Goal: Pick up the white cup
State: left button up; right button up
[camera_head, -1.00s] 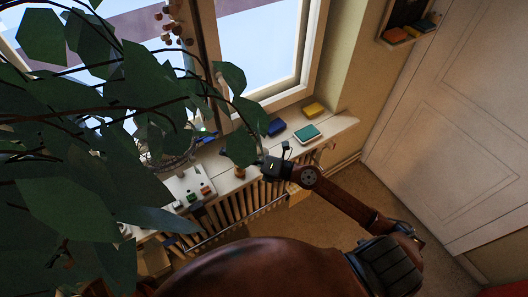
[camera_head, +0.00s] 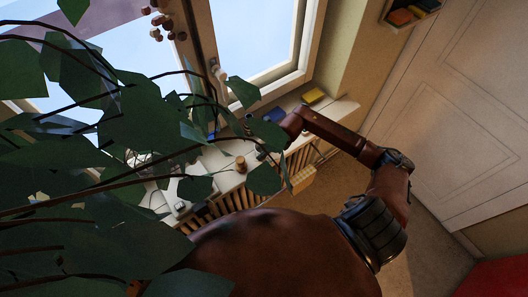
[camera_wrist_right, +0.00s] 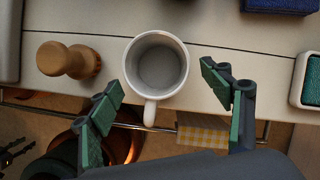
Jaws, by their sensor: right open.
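The white cup (camera_wrist_right: 157,62) stands upright on the pale window sill in the right wrist view, seen from above and looking empty. Its handle points toward my right gripper. My right gripper (camera_wrist_right: 164,92) is open, one finger to the left of the handle and the other at the right of the cup. I see nothing held between the fingers. In the head view my right arm reaches over the sill, and leaves hide its gripper and the cup. My left gripper is not in view.
A wooden knob-shaped object (camera_wrist_right: 68,60) stands left of the cup. A dark blue item (camera_wrist_right: 280,5) and a tray with a green pad (camera_wrist_right: 313,82) lie to the right. A checkered cloth (camera_wrist_right: 208,130) hangs below the sill. Plant leaves (camera_head: 110,185) cover the head view's left side.

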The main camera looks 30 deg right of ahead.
jog(key=x, duration=0.3)
jog(key=shift+w+r, duration=0.1)
jog(key=c, duration=1.4)
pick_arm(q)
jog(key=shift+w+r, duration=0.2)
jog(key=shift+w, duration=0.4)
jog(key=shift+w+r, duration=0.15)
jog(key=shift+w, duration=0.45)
